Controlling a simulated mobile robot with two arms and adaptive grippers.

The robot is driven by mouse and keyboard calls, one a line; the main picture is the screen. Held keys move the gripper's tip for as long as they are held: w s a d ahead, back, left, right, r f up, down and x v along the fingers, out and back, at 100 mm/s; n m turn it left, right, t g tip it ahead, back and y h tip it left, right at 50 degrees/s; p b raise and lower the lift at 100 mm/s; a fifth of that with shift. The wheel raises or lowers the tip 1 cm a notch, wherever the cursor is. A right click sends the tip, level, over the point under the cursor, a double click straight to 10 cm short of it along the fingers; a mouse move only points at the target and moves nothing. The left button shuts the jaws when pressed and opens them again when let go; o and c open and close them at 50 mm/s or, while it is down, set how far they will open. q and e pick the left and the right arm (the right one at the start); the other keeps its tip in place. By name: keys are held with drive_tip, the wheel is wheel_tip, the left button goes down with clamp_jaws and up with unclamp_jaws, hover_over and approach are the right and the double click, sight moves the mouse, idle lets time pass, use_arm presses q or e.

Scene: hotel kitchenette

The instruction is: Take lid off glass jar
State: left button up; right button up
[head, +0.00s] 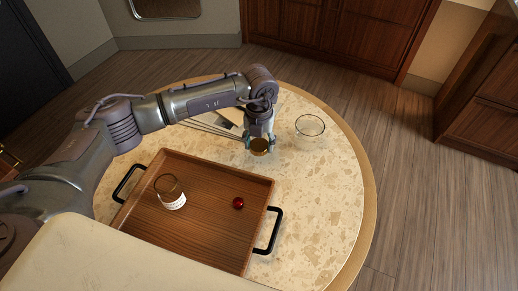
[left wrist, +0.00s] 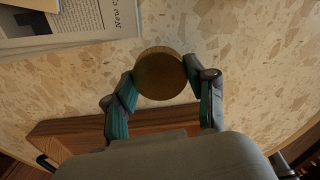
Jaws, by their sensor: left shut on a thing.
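My left gripper (head: 259,143) is shut on a round golden-brown lid (head: 259,147), over the table beyond the tray's far edge. In the left wrist view the lid (left wrist: 160,75) sits between the two fingertips of the left gripper (left wrist: 160,85), its flat face showing. Whether the lid touches the table is hard to tell. A glass jar (head: 170,190) with a white band low down stands on the wooden tray, open at the top and apart from the gripper. My right gripper is not in view.
The brown tray (head: 215,225) has black handles and holds a small red ball-like thing (head: 238,203). A clear glass bowl (head: 310,127) stands right of the gripper. Printed papers (left wrist: 75,30) lie behind the arm. The round table's right side (head: 335,190) is clear.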

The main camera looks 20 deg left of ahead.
sight(259, 145)
use_arm(q)
drive_tip(key=shift+f, duration=1.75)
drive_tip(key=shift+f, duration=0.2)
drive_tip(key=o, duration=1.3)
drive_tip(key=shift+r, duration=0.1)
drive_tip(key=shift+r, duration=0.1)
wheel_tip(259, 145, up, 12)
drive_tip(key=shift+r+b, duration=0.1)
drive_tip(key=shift+b, duration=0.4)
